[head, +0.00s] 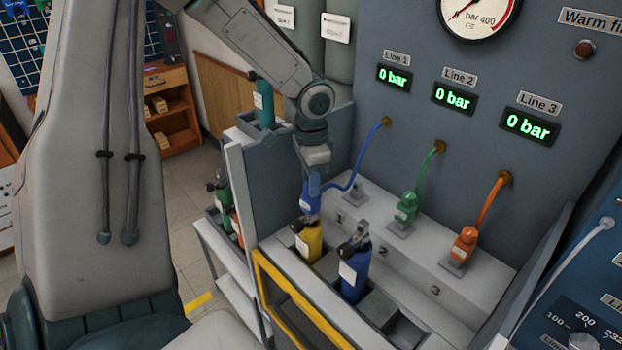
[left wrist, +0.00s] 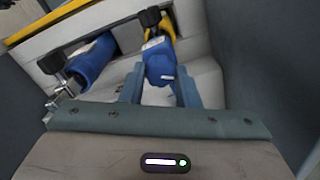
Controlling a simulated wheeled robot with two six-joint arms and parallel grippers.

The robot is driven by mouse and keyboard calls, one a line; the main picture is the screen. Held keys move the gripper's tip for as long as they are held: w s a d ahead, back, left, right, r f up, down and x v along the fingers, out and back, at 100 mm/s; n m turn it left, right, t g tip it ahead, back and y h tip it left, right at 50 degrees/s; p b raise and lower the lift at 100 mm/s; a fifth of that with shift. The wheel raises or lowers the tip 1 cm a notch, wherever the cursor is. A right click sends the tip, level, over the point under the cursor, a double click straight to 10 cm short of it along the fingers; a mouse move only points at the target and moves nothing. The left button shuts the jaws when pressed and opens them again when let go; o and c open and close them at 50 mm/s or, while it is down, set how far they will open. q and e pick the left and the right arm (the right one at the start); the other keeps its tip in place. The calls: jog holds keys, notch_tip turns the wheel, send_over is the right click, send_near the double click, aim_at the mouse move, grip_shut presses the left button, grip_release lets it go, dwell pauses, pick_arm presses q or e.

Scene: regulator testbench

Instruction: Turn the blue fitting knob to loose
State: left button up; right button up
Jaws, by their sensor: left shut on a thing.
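The blue fitting (head: 309,201) hangs at the end of a blue hose (head: 368,152) that comes from the Line 1 port. It sits at the top of the yellow bottle (head: 308,243); whether it is seated on the valve is hard to tell. My left gripper (head: 313,178) reaches down from above and is shut on the blue fitting. The left wrist view shows the fitting's blue body (left wrist: 159,62) between the two fingers, in front of the yellow bottle (left wrist: 176,36) and its black valve knob (left wrist: 150,16). My right gripper is not in view.
A blue bottle (head: 354,274) with a metal valve stands right of the yellow one. Green (head: 407,206) and orange (head: 465,244) fittings sit on the bench ledge; the first holder (head: 354,190) is empty. All three displays read 0 bar. A yellow-edged frame (head: 290,303) borders the front.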

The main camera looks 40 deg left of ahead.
pick_arm(q)
jog(key=shift+n, duration=0.3)
dwell(1.1)
jog(key=o, duration=1)
jog(key=shift+r, duration=0.1)
notch_tip(320, 180, up, 11)
jog(key=shift+f, duration=0.15)
